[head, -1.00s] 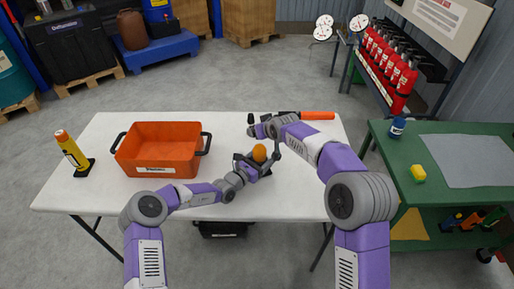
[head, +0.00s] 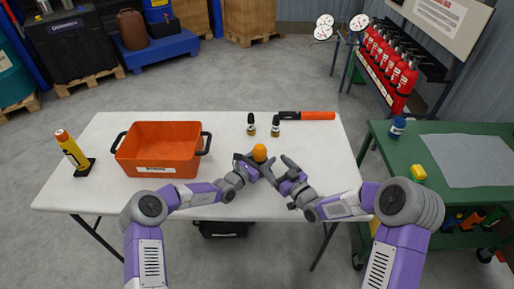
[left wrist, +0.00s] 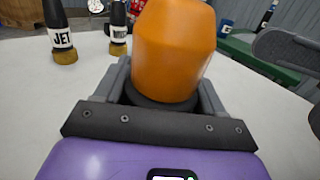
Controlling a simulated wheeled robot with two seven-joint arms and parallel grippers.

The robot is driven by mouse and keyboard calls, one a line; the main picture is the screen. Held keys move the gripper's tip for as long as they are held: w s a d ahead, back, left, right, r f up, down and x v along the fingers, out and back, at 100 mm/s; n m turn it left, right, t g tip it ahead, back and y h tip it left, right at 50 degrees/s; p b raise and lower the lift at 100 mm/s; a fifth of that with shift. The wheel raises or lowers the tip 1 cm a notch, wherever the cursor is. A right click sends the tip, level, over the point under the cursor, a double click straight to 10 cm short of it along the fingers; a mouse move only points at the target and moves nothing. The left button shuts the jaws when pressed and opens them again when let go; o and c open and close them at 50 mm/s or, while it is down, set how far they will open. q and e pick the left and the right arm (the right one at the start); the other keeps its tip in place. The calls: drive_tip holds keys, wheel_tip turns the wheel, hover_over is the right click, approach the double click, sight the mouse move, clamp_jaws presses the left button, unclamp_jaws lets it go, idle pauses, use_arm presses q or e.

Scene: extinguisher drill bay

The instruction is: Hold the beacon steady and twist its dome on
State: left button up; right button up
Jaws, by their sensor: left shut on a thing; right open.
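The beacon has an orange dome (head: 259,153) sitting upright on a dark base, near the middle of the white table. In the left wrist view the dome (left wrist: 172,45) rises above the black base (left wrist: 160,101); I cannot tell whether it is screwed tight. My left gripper (head: 256,168) is shut on the base, with its fingers on either side of it; they also show in the left wrist view (left wrist: 162,92). My right gripper (head: 287,166) is open and empty just right of the dome, apart from it.
Two dark bottle-shaped nozzles (head: 251,124) (head: 275,126) stand behind the beacon. An orange-and-black baton (head: 307,115) lies at the back edge. An orange bin (head: 158,169) and a yellow tube on a black stand (head: 71,148) are on the left. A green bench (head: 436,145) stands right.

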sight(257, 147)
drive_tip(key=x, duration=1.1)
drive_tip(key=shift+w+a+f, duration=0.15)
drive_tip(key=shift+a+f, duration=0.05)
drive_tip(key=shift+a, duration=0.05)
use_arm(q)
drive_tip(key=shift+f, duration=0.1)
use_arm(e)
drive_tip(key=c, duration=1)
